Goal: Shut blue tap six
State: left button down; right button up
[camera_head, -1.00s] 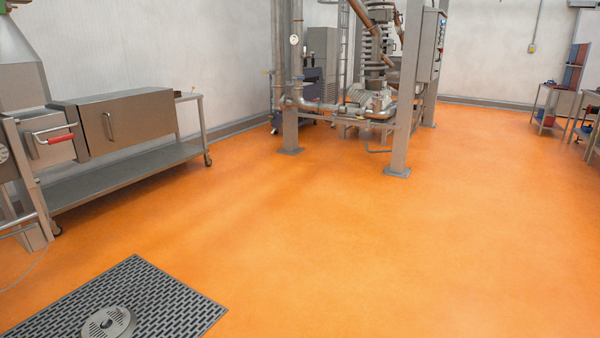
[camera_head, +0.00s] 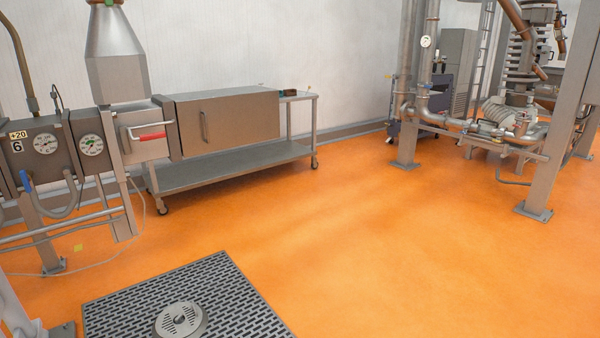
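The handle looks roughly upright, leaning slightly; I cannot tell if the tap is open or shut. A grey hose (camera_head: 68,205) hangs in a loop beside it. Neither of my grippers shows in the view.
Two round gauges (camera_head: 91,145) sit right of the label. A drain grate (camera_head: 228,290) lies in the front floor. Orange floor (camera_head: 370,260) is open to the right.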

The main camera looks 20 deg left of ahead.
aim_at(25, 179)
jog(key=i+j+u, duration=0.1)
jog(key=i+u, duration=0.35)
jog(key=i+l+u, duration=0.1)
jog(key=i+u, duration=0.35)
jog(key=i+j+u, duration=0.1)
jog(key=i+u, duration=0.25)
jog(key=i, duration=0.15)
jog(key=i+u, duration=0.35)
jog(key=i, duration=0.15)
jog(key=i+u, duration=0.2)
jog(key=i, duration=0.3)
jog(key=i+l+u, duration=0.2)
jog(key=i, duration=0.25)
